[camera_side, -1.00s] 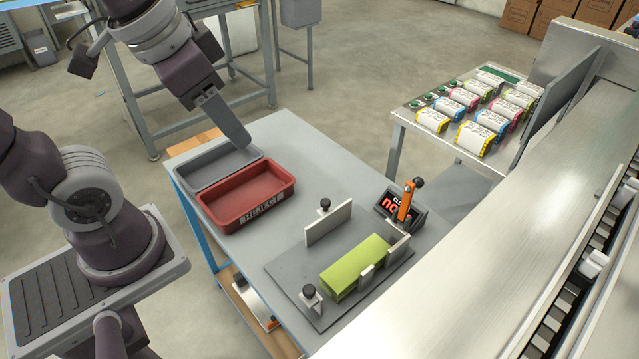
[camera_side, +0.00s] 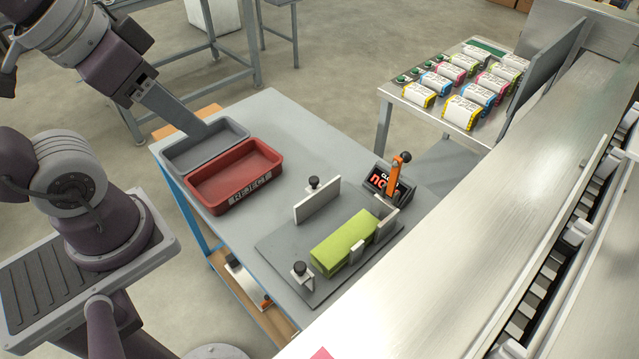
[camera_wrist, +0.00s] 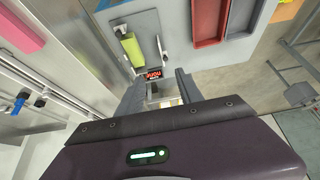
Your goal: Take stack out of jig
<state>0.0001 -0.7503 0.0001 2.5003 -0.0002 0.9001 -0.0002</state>
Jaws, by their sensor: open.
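The stack (camera_side: 345,243) is a lime-green folded block lying flat in the jig (camera_side: 282,252), a dark grey plate with light upright walls and black knobs. Low walls stand at its right end and front side; a taller wall stands apart behind it. The stack also shows in the wrist view (camera_wrist: 132,48), at upper left. My gripper (camera_side: 203,130) is open and empty, over the grey tray in the side view, well left of and behind the jig. Its two fingers show in the wrist view (camera_wrist: 158,92). In the side view the fingers overlap and their gap is hidden.
A red bin (camera_side: 235,178) and the grey tray (camera_side: 178,154) stand left of the jig. A lever with an orange handle (camera_side: 398,170) and a lit red display (camera_side: 377,183) stand behind the stack. Wrapped packs (camera_side: 463,112) lie on a side table. A long metal machine (camera_side: 490,190) borders the right.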

